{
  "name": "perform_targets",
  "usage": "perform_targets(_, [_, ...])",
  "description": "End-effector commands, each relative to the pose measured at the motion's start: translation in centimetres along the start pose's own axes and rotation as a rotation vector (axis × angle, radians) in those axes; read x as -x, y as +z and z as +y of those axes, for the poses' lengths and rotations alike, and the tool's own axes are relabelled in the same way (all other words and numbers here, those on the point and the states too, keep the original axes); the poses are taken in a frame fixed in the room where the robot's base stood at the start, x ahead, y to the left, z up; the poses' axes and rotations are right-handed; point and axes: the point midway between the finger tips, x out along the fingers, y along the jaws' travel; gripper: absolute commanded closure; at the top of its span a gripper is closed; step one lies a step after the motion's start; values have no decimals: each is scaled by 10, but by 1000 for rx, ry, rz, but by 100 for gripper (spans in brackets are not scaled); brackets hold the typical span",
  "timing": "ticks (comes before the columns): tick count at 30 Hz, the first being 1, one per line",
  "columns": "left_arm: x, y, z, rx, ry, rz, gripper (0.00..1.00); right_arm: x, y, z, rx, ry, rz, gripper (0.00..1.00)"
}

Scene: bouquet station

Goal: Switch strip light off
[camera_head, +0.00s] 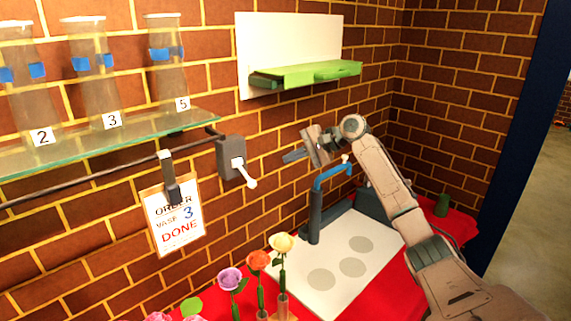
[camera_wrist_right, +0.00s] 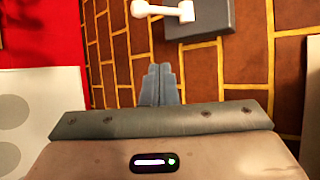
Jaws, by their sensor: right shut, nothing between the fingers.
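A grey switch box (camera_head: 230,155) is fixed to the brick wall, with a white lever (camera_head: 245,175) that tilts down and to the right. In the right wrist view the grey box (camera_wrist_right: 205,18) is at the top, with its white lever (camera_wrist_right: 162,10) pointing left. My right gripper (camera_head: 288,157) is shut and empty, in the air to the right of the switch and apart from it. Its closed fingers (camera_wrist_right: 159,75) show below the lever in the wrist view. I cannot make out the strip light itself. My left gripper is out of view.
A glass shelf (camera_head: 100,143) holds numbered vases above a dark rail. An order card (camera_head: 173,220) hangs left of the switch. A blue-handled post (camera_head: 316,210) stands below my right gripper. Roses (camera_head: 258,262) stand at the front on the red-covered table.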

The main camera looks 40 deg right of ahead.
Motion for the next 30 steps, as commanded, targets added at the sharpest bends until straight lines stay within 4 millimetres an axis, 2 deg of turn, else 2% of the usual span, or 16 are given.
perform_targets(5, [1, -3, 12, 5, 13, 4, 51, 0, 0, -1, 1, -1, -1, 100])
perform_targets(10, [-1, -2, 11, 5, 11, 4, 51, -2, -2, 1, 15, -5, 7, 100])
perform_targets(14, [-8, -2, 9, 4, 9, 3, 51, -12, -13, 10, 111, -28, 59, 100])
perform_targets(17, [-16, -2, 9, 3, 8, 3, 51, -26, -29, 22, 265, -57, 144, 100])
perform_targets(21, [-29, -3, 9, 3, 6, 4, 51, -43, -56, 42, 563, -81, 308, 100])
perform_targets(30, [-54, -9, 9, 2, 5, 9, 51, -62, -96, 78, 1262, -4, 683, 100])
